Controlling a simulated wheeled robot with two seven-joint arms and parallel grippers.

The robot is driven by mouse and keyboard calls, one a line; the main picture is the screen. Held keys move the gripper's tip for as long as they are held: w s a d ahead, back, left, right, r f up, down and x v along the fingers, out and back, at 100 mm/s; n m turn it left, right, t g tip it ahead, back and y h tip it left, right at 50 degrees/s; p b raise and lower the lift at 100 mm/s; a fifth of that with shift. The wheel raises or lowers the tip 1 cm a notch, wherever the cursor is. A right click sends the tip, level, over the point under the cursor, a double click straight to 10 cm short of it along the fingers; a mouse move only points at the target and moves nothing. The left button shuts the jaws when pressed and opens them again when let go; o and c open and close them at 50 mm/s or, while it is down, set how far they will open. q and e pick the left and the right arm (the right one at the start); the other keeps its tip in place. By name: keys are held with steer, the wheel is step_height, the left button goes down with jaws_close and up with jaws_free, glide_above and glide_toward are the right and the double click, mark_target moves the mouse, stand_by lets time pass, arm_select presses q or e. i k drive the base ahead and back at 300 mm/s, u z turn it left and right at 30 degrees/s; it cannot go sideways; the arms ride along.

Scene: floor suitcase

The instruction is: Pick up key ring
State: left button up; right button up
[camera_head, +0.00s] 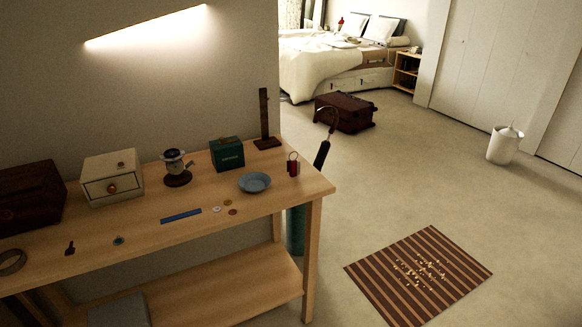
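I cannot pick out a key ring with certainty. A small red object with a thin loop on top (293,166) stands near the right end of the wooden table (150,225). A small teal round item (119,240) lies near the table's front edge, and a small dark item (70,248) lies left of it. A dark ring-shaped object (12,262) lies at the far left of the table. These are too small to tell in detail. Neither of my grippers is in view.
The table also holds a white drawer box (112,177), a dark pot (175,167), a green box (227,154), a blue dish (254,182) and a blue strip (181,216). On the floor are a striped mat (360,268), a suitcase (345,113) and a white bin (503,146).

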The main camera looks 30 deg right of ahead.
mark_target(293, 166)
steer(key=z, duration=2.2)
steer(key=i, duration=2.25)
steer(key=u, duration=2.25)
